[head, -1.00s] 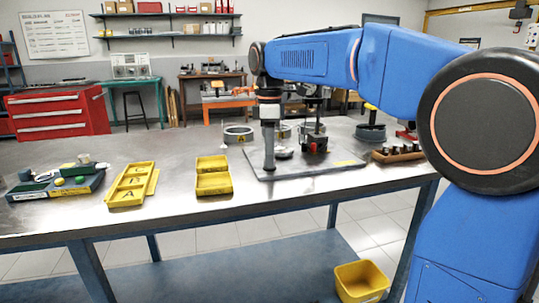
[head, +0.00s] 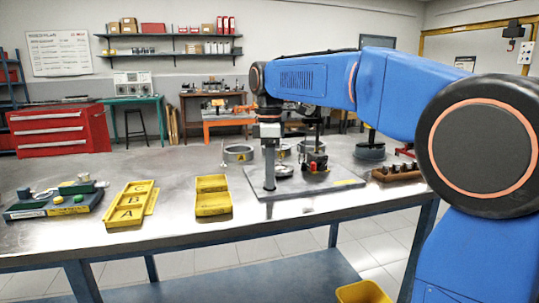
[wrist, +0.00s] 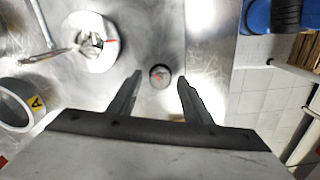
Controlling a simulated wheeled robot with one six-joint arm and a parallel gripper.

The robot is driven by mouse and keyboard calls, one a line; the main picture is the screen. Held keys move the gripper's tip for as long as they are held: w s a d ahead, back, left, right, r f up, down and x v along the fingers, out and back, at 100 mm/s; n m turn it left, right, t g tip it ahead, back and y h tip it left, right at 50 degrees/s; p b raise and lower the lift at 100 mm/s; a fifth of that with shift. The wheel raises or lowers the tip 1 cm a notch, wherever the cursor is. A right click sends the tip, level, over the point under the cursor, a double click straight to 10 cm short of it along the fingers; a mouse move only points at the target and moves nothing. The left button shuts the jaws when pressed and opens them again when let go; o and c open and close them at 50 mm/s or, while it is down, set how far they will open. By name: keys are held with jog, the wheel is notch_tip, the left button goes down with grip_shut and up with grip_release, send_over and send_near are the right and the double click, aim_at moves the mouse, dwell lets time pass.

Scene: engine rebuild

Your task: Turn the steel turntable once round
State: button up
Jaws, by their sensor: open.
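The pale round steel disc, which looks like the turntable, lies on the grey base plate (head: 320,187) on the bench in the head view (head: 285,171). A small dark round thing with a red mark (wrist: 160,77) lies between the fingers in the wrist view. In the head view a dark column stands under my wrist; I cannot tell how much is fingers.
A dark stand with a red part (head: 314,163) stands right of the disc. A steel ring marked A (head: 238,154) is behind at left. Yellow bins (head: 213,204) and a yellow tray (head: 126,212) sit to the left. A rack of dark parts (head: 398,172) is at right.

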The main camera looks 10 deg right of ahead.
notch_tip(320, 180, up, 17)
dwell(0.5)
jog(key=s+d+f+m+t, duration=0.1)
jog(key=s+d+f+m, duration=0.3)
jog(key=s+f, duration=0.6)
jog(key=s+d+f+m+t, duration=0.2)
jog(key=s+d+f+m, duration=0.2)
jog(key=s+f, duration=0.6)
jog(key=s+d+f+m+t, duration=0.1)
jog(key=s+d+f+m, duration=0.3)
jog(key=f, duration=1.3)
jog(key=s+m, duration=0.3)
jog(key=s, duration=0.3)
jog(key=shift+m+t, duration=0.4)
